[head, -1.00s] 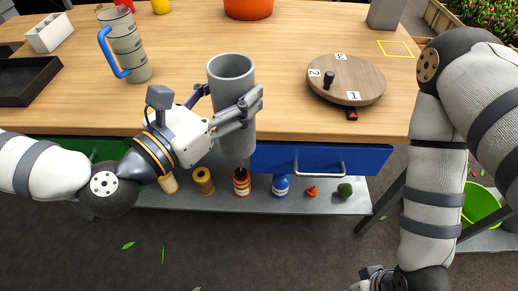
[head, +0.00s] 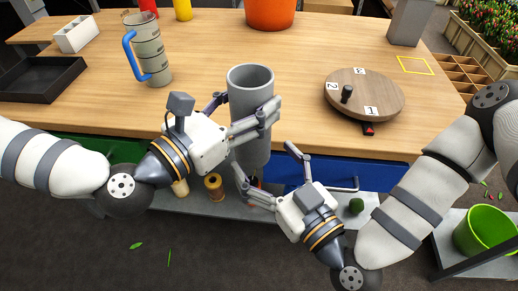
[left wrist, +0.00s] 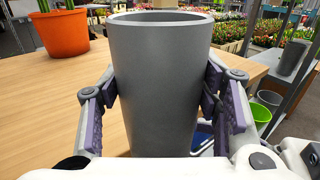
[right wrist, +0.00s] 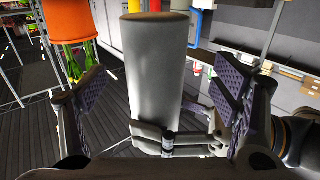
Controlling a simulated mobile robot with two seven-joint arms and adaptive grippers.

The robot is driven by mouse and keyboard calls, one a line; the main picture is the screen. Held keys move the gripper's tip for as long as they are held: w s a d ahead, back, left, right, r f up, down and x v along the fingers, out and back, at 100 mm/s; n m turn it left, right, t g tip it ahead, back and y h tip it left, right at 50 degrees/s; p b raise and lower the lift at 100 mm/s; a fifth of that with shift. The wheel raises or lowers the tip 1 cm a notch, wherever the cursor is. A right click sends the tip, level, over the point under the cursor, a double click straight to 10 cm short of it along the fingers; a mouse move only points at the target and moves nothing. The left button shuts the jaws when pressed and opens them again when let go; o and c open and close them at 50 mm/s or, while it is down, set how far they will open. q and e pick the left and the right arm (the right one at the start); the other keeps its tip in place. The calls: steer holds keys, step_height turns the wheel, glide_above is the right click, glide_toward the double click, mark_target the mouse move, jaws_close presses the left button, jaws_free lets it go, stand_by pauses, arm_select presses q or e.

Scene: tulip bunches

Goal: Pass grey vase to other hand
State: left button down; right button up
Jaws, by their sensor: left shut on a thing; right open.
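The grey vase (head: 250,95) is a tall upright cylinder held in front of the table's near edge. My left gripper (head: 250,122) is shut on its side; in the left wrist view the purple-padded fingers press both sides of the vase (left wrist: 160,85). My right gripper (head: 272,172) is open below and to the right of the vase's lower part. In the right wrist view the vase (right wrist: 155,70) stands between the spread fingers (right wrist: 165,105), apart from both pads, with my left fingers across it.
The wooden table (head: 210,60) bears a turntable (head: 375,92), a measuring jug (head: 150,55), a black tray (head: 35,80), an orange pot (head: 270,12) and another grey vase (head: 408,22). A blue drawer (head: 285,172) with a handle lies behind my right gripper. A green bucket (head: 485,230) stands at right.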

steer(key=x, duration=0.5)
steer(key=shift+s, duration=0.1)
steer(key=c, duration=1.3)
arm_select(q)
steer(key=shift+c, duration=2.4)
jaws_free()
steer(key=shift+d, duration=0.1)
arm_select(e)
steer(key=shift+a, duration=0.1)
arm_select(q)
steer(key=shift+r, duration=0.1)
